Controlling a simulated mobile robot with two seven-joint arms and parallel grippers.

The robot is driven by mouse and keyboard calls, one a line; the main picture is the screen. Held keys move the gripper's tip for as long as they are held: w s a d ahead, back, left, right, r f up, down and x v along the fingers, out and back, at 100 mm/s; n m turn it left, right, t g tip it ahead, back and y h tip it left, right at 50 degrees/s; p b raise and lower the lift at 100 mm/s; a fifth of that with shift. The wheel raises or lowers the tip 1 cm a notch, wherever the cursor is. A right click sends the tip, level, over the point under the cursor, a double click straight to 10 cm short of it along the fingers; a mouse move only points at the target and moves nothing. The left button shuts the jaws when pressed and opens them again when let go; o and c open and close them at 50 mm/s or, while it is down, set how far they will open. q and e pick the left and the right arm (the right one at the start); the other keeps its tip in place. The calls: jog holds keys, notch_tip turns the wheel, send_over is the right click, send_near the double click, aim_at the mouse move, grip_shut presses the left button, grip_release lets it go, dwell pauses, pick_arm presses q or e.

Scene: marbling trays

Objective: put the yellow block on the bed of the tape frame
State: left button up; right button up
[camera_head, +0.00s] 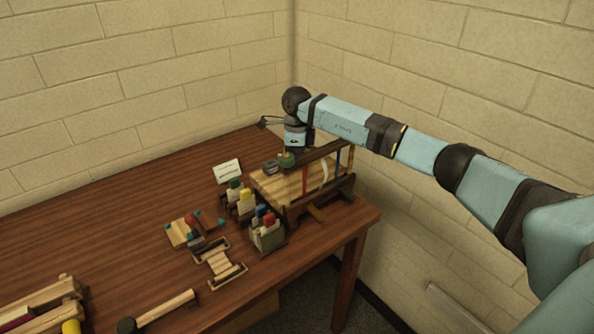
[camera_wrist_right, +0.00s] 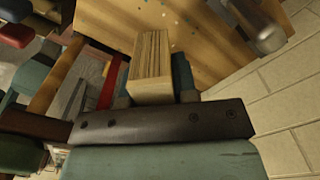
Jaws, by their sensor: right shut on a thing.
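My right gripper (camera_head: 290,150) is at the far end of the table, over a wooden rack. In the right wrist view it is shut on a pale wooden piece with fine lines (camera_wrist_right: 152,65), held between its teal fingers (camera_wrist_right: 183,78). The head view does not show this piece clearly. A yellow-topped piece (camera_head: 245,195) stands in a dark holder before the rack; I cannot tell if it is the yellow block. A low wooden frame with dark ends (camera_head: 219,262), possibly the tape frame, lies nearer, well away from my gripper. My left gripper is not in view.
The rack (camera_head: 270,188) has red, white and blue strips. A second holder (camera_head: 267,238) has red and blue tops. A white card (camera_head: 227,171), a small wooden tray (camera_head: 180,234) and a mallet (camera_head: 160,310) lie around. The table's left middle is clear; walls stand close behind.

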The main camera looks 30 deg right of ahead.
aim_at(297, 179)
notch_tip(297, 179, down, 6)
jog(key=shift+r, duration=0.2)
jog(key=shift+f, duration=0.15)
jog(key=shift+f, duration=0.2)
jog(key=o, duration=0.9)
jog(key=shift+o, duration=0.2)
